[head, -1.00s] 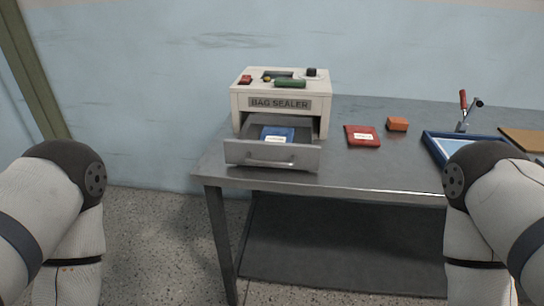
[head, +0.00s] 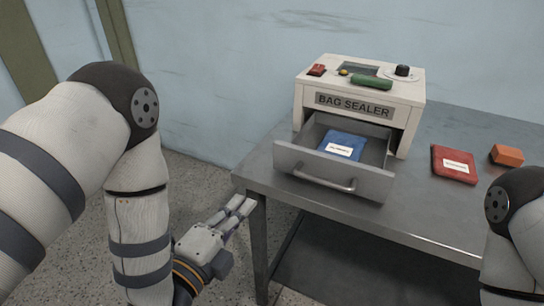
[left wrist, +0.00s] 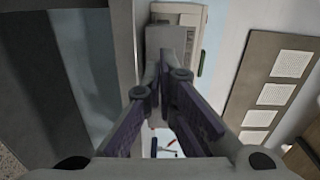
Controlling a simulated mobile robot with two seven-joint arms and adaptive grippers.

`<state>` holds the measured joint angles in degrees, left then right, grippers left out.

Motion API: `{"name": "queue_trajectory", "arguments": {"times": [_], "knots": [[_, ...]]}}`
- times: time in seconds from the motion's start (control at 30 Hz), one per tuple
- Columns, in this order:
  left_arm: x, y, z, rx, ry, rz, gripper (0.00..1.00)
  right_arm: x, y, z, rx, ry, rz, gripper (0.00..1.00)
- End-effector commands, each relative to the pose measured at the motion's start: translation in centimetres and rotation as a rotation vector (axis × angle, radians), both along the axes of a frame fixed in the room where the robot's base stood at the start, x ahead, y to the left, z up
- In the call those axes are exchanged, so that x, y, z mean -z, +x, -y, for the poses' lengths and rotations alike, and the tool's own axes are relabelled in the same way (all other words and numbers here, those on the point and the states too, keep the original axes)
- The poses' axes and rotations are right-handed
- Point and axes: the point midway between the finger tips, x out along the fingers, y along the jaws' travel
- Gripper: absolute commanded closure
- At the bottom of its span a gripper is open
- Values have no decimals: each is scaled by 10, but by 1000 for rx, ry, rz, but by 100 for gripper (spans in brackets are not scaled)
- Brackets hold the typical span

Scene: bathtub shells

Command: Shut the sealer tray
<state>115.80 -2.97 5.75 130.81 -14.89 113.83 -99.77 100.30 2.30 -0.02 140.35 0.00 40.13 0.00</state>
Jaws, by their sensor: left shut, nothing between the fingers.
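The bag sealer (head: 356,99) is a cream box on the metal table, labelled BAG SEALER. Its grey tray (head: 333,170) is pulled out at the front, with a bar handle (head: 324,184) on its face. A blue packet (head: 341,146) with a white label lies in the tray. My left gripper (head: 243,205) is shut and empty, left of the tray and lower, beside the table's left front corner. In the left wrist view its fingers (left wrist: 165,62) meet at the tips. My right gripper is out of view; only part of my right arm shows.
A red packet (head: 454,165) and an orange block (head: 507,155) lie on the table (head: 416,218) right of the sealer. The table's front edge and leg are close to my left gripper. Open floor lies left of the table.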

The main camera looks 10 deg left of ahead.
Motion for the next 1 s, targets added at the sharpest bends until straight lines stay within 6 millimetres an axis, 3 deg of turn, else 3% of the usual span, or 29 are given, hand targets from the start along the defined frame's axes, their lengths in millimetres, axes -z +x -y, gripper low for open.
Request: {"name": "queue_trajectory", "arguments": {"times": [0.17, 0.5, 0.7, 1.0], "knots": [[-4, 18, 6, 2, 22, 41, 100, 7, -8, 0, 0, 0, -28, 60], [-5, 88, 28, -1, 20, 38, 100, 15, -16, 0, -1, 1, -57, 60], [-5, 121, 39, -1, 20, 37, 100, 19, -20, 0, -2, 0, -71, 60], [-7, 135, 44, 0, 22, 38, 100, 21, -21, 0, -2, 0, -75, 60]]}}
